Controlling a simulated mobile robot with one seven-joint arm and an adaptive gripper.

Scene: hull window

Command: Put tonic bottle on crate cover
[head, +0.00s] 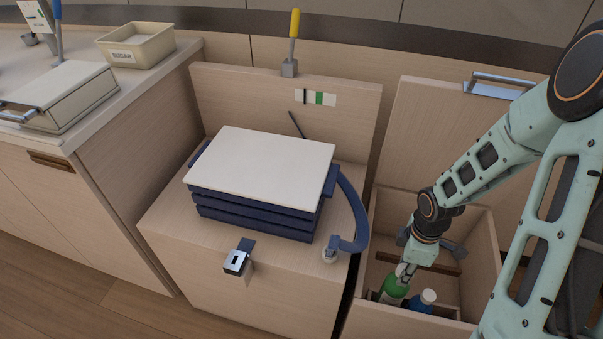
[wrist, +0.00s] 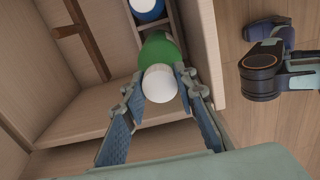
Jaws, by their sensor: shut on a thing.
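A green bottle (head: 391,292) with a white cap stands in the open bin at the right. My gripper (head: 405,271) reaches down into the bin and is shut on this bottle near its cap. In the wrist view the bottle's green shoulder (wrist: 158,48) and white cap (wrist: 160,83) show between the fingers (wrist: 158,86). I cannot read a label to tell if it is the tonic bottle. The crate cover (head: 262,165) is a flat, pale, empty board on top of a dark blue crate (head: 250,217), left of the bin.
A blue bottle (head: 421,301) with a white cap stands beside the green one, and it shows in the wrist view (wrist: 147,8). The bin walls (head: 484,240) surround them closely. A blue strap (head: 352,212) curves beside the crate. A raised lid (head: 290,110) stands behind the crate.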

